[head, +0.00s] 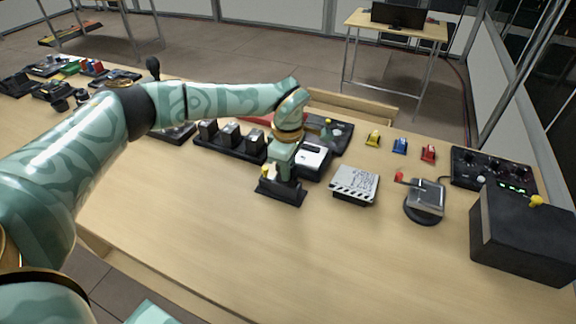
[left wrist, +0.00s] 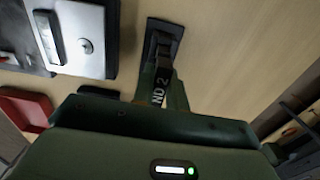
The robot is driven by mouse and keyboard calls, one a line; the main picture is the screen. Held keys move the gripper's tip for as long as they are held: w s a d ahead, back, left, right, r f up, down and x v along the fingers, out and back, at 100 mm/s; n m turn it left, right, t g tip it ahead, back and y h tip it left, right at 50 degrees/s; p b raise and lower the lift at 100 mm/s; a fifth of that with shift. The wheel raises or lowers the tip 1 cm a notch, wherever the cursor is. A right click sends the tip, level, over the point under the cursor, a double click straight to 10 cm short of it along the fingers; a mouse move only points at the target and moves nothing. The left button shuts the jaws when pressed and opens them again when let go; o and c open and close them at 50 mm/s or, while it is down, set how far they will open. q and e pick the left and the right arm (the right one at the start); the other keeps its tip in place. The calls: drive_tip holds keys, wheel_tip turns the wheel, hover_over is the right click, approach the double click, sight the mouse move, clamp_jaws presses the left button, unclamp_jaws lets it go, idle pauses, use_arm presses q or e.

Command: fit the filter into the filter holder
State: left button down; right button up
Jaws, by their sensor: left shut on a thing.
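My left gripper (head: 283,175) is low over the table, right above a small dark stand with a flat base, which I take as the filter holder (head: 280,194). In the left wrist view the gripper (left wrist: 161,92) is shut on a dark piece marked "ND 2", the filter (left wrist: 158,97). The holder (left wrist: 168,28) shows there just beyond the fingertips, in line with the filter. The fingers hide most of the filter in the head view. I cannot tell whether it touches or sits inside the holder. My right gripper is out of view.
A dark rack (head: 230,146) of blocks and a white-topped box (head: 313,158) stand behind the gripper. The front of the table (head: 210,230) is clear.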

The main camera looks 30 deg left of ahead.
use_arm(q)
drive_tip(key=shift+f+b, duration=0.45)
drive_tip(key=shift+f, duration=0.75)
drive_tip(key=c, duration=1.3)
unclamp_jaws()
wheel_tip(320, 180, up, 16)
drive_tip(key=p, duration=0.2)
drive_tip(key=shift+r+p, duration=0.15)
drive_tip(key=shift+p, duration=0.25)
